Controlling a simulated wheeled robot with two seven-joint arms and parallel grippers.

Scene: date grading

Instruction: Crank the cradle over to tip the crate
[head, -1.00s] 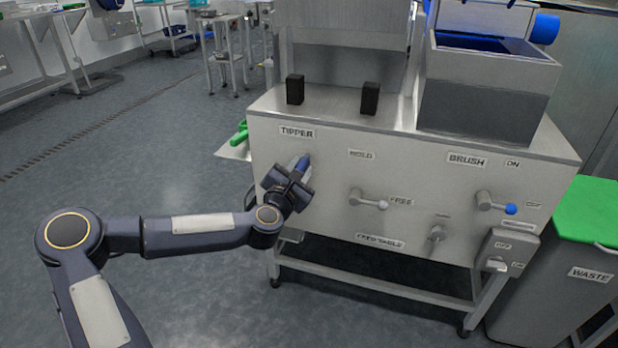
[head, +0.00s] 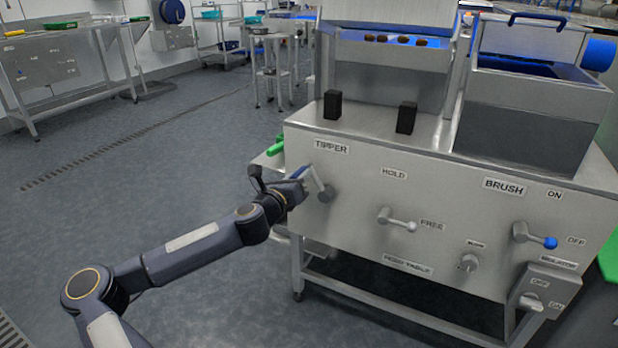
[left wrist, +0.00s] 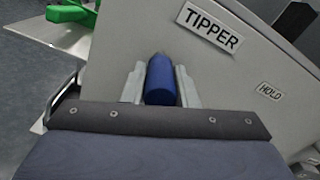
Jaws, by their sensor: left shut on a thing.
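The tipper crank (head: 320,186) is on the grey machine's front panel, under the TIPPER label (head: 332,147). Its blue handle (head: 298,172) lies up and to the left of the crank's hub. My left gripper (head: 292,184) is shut on this handle. In the left wrist view the blue handle (left wrist: 161,80) stands between the two pale fingers of my gripper (left wrist: 161,88). I cannot make out the cradle or a crate clearly; a green piece (head: 275,146) shows behind the machine's left end. My right gripper is out of view.
Two black blocks (head: 332,104) (head: 406,117) stand on the machine's top. Several dark dates (head: 395,40) lie behind them. To the right are the HOLD/FREE lever (head: 397,220) and the BRUSH lever (head: 533,236). The floor at left is clear.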

